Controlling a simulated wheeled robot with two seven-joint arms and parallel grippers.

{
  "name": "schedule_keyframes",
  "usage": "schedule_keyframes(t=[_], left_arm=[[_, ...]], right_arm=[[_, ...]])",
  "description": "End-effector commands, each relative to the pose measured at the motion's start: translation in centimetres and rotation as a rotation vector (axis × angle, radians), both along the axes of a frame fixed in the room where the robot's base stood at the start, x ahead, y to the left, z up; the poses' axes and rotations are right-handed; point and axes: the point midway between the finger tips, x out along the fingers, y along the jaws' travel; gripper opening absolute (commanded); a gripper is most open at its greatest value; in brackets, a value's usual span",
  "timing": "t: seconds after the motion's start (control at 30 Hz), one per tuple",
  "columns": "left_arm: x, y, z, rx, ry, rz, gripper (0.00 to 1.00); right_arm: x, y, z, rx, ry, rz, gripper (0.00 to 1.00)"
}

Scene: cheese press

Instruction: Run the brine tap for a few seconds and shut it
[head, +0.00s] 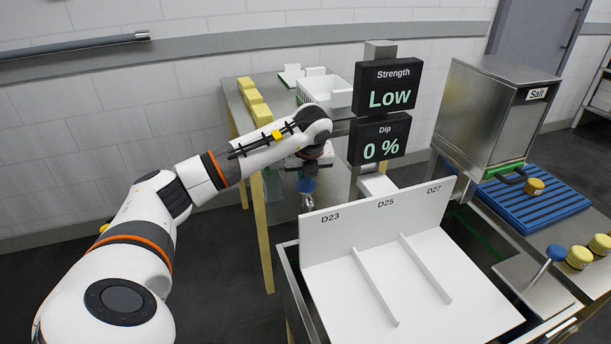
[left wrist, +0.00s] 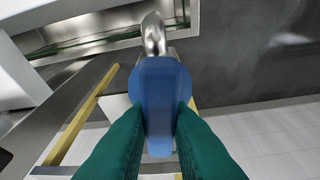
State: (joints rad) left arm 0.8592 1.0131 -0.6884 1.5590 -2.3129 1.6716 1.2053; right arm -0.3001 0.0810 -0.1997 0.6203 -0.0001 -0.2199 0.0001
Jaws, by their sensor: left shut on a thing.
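The brine tap's blue handle (left wrist: 158,85) fills the middle of the left wrist view, with its shiny metal spout (left wrist: 154,35) beyond it. The green fingers of my left gripper (left wrist: 160,112) are shut on the handle from both sides. In the head view the blue handle (head: 306,186) shows below my left wrist, and my left gripper (head: 308,172) is mostly hidden by the arm. I cannot make out any flow from the spout. Two black displays read "Strength Low" (head: 388,86) and "Dip 0 %" (head: 380,138). My right gripper is not in view.
A white divided board (head: 400,260) marked D23, D25 and D27 stands in front. A metal salt box (head: 490,115), a blue ribbed mat (head: 535,195) and several yellow cheeses (head: 580,257) are at the right. A white basket (head: 322,90) stands on the back table.

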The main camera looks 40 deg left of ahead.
Motion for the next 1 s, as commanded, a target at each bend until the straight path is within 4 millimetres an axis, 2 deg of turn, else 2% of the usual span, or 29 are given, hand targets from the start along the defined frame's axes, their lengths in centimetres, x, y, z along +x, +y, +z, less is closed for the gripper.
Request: schedule_keyframes(t=[0.23,0.7,0.73,0.83,0.87,1.0], left_arm=[[0.08,0.07,0.16,0.0,-0.005,0.069,0.0],[0.07,0.07,0.18,0.0,-0.004,0.081,0.0],[0.07,0.07,0.18,0.0,-0.004,0.081,0.18],[0.06,0.06,0.16,0.0,-0.003,0.08,0.34],[0.05,0.06,0.15,0.0,-0.003,0.08,0.38],[0.03,0.04,0.09,0.0,-0.002,0.079,0.38]], right_arm=[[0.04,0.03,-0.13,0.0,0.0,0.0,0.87],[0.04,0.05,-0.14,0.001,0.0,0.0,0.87],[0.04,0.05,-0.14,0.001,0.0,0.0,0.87],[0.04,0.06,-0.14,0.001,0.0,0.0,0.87],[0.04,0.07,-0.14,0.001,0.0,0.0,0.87],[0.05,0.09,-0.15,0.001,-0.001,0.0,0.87]])
